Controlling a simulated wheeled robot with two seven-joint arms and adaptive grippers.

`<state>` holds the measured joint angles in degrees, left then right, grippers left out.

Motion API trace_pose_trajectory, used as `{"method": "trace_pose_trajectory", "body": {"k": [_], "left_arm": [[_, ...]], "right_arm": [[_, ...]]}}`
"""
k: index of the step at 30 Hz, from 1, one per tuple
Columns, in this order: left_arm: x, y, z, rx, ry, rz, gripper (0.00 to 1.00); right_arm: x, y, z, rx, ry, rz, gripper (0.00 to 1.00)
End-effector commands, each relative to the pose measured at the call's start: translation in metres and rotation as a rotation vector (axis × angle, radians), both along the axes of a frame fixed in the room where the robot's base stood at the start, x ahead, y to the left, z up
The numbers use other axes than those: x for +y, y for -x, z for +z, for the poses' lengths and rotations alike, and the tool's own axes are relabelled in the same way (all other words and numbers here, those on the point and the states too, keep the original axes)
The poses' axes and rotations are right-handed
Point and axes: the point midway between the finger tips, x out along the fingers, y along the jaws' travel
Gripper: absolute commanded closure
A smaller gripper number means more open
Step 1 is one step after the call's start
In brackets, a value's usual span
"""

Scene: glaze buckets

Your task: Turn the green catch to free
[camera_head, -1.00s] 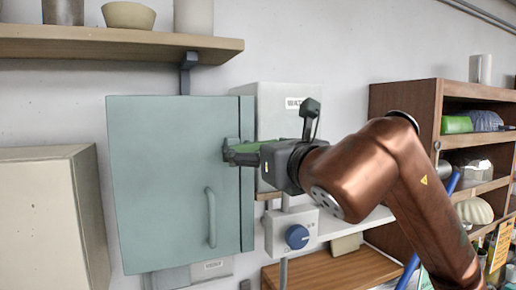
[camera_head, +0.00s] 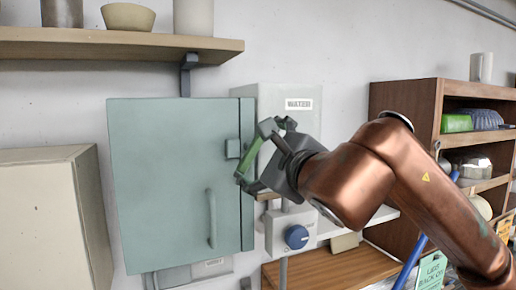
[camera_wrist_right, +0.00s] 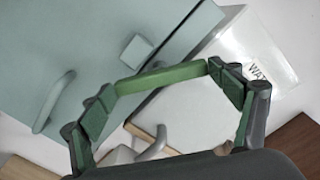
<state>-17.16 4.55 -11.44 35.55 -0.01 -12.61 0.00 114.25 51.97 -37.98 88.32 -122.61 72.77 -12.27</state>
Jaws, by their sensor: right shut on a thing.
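The green catch (camera_head: 255,151) is a slim green bar at the right edge of the pale teal cabinet door (camera_head: 165,190). It stands steeply tilted, its upper end leaning right, clear of the small teal block (camera_head: 233,148) on the door. My right gripper (camera_head: 259,154) is shut on the catch, one finger at each end. In the right wrist view the catch (camera_wrist_right: 160,77) spans between the two green-padded fingers of my right gripper (camera_wrist_right: 164,88). The door is closed, with a curved handle (camera_head: 212,218) below. My left gripper is not in view.
A grey box labelled WATER (camera_head: 300,92) is right of the door, above a blue knob (camera_head: 297,237). A wooden shelf (camera_head: 110,44) with pots hangs above. A beige box (camera_head: 45,225) stands at left, a brown shelf unit (camera_head: 408,105) at right.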

Motion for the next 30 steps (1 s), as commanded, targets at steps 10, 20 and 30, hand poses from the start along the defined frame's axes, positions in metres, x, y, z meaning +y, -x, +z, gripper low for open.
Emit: {"method": "trace_pose_trajectory", "body": {"k": [10,20,30], "left_arm": [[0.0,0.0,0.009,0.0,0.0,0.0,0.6],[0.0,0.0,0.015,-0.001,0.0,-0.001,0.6],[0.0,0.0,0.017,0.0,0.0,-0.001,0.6]], "right_arm": [[0.0,0.001,0.002,-0.124,0.288,0.0,0.4],[0.001,0.001,0.001,-0.204,0.48,0.001,0.4],[0.001,0.001,0.001,-0.234,0.556,0.001,0.4]]}}
